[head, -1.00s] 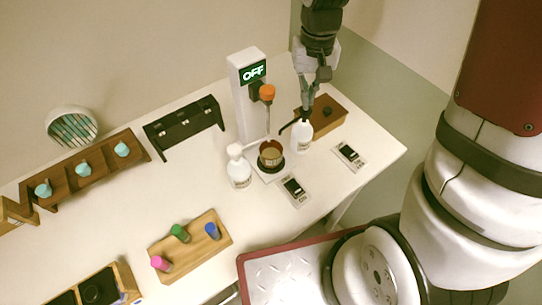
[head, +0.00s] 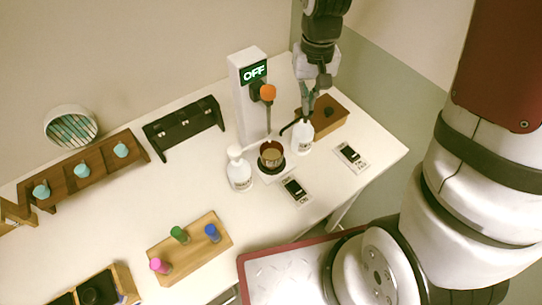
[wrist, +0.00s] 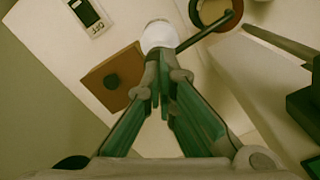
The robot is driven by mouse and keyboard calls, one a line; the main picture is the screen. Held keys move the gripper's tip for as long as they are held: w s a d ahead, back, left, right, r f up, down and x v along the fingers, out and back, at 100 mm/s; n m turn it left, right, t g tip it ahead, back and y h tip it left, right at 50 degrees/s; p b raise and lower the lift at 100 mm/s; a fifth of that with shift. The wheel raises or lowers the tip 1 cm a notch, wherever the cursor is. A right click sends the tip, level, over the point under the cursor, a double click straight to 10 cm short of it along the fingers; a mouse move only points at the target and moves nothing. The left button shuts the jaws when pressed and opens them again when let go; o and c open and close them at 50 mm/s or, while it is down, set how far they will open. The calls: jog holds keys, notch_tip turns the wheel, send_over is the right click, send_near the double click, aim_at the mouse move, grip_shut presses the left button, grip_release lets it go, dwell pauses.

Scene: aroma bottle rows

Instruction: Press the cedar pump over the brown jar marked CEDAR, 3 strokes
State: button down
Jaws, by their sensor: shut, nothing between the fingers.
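A brown jar (head: 271,148) with tan contents stands on a small dark round pad; any writing on it is unreadable. To its right is a white pump bottle (head: 302,140) with a dark spout pointing over the jar. To its left is a white bottle with a white pump (head: 238,172). My gripper (head: 307,112) is shut, fingers down, at the top of the dark-spouted pump. In the wrist view my fingertips (wrist: 158,58) overlap the white bottle (wrist: 159,34), and the dark spout (wrist: 212,30) reaches to the jar (wrist: 196,14). The fingertips hide the pump top, so contact is unclear.
A white tower (head: 247,110) with an OFF display and orange knob stands behind the jar. A wooden box (head: 328,121) with a black knob is right of the bottle. Two small switch plates (head: 296,191) (head: 351,157) lie in front. Racks and colored pegs fill the left.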

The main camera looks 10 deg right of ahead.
jog(key=shift+f, duration=0.9)
jog(key=shift+r+p, duration=0.65)
jog(key=shift+r, duration=1.05)
notch_tip(320, 180, up, 6)
jog(key=p, duration=0.2)
dwell(0.3)
